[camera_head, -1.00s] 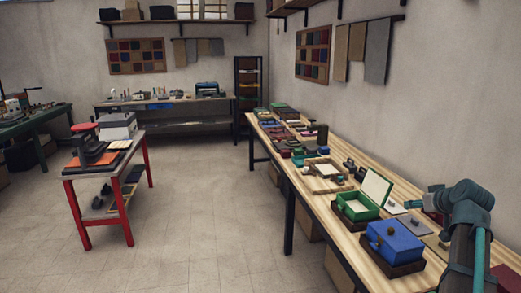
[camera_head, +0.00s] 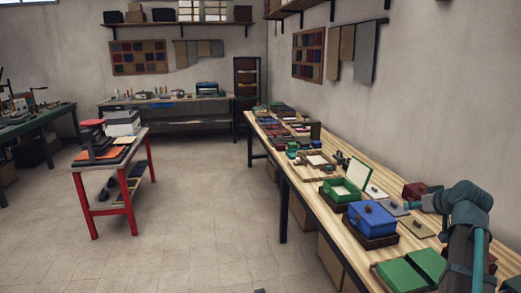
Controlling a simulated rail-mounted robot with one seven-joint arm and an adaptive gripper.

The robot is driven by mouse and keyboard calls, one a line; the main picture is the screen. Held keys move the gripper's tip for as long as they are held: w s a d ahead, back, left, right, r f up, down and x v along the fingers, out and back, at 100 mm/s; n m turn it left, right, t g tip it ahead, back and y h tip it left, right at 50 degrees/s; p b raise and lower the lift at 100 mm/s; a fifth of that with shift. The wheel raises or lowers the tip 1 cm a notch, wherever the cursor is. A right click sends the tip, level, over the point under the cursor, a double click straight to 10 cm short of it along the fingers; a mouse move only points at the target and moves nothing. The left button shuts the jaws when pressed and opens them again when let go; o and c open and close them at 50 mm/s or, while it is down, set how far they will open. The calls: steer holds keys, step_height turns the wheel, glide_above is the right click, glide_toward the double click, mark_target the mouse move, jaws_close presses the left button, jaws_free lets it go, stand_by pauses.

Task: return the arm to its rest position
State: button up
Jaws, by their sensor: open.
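My arm (camera_head: 468,205) rises at the lower right, folded at a teal elbow above the right end of the long wooden workbench (camera_head: 300,192). My gripper (camera_head: 412,205) is small and partly hidden at the left of the elbow, over the bench top. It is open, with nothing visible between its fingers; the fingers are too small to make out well.
A blue box (camera_head: 371,219) sits on a dark tray, with an open green box (camera_head: 346,186) behind it. Green boxes (camera_head: 402,276) lie nearer, by my arm; a dark red box (camera_head: 414,190) lies behind. A red-legged table (camera_head: 118,190) stands left. The floor between is clear.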

steer(key=a+f+g+y, duration=0.1)
steer(key=a+f+g, duration=0.1)
steer(key=a+f, duration=0.55)
steer(key=a+f+g, duration=0.2)
steer(key=a+f, duration=0.3)
steer(key=f, duration=0.6)
steer(key=s+a+f+g, duration=0.2)
steer(key=s+a+f, duration=0.2)
steer(key=a+f, duration=0.45)
steer(key=s+a+f+g, duration=0.2)
steer(key=s+a+f, duration=0.3)
steer(key=f, duration=0.7)
steer(key=s+a+f+g+h, duration=0.1)
steer(key=s+a+f+g, duration=0.2)
steer(key=s+a+f, duration=0.5)
steer(key=s+f+g, duration=0.2)
steer(key=s+f, duration=0.5)
steer(key=s, duration=0.3)
steer(key=s+d+f+g+b, duration=0.1)
steer(key=s+f+g, duration=0.1)
steer(key=s+f, duration=0.5)
steer(key=s+f+g+b, duration=0.1)
steer(key=s+f+g, duration=0.1)
steer(key=s+f, duration=0.5)
steer(key=s, duration=0.6)
steer(key=shift+s+d+g, duration=0.3)
steer(key=shift+d, duration=0.1)
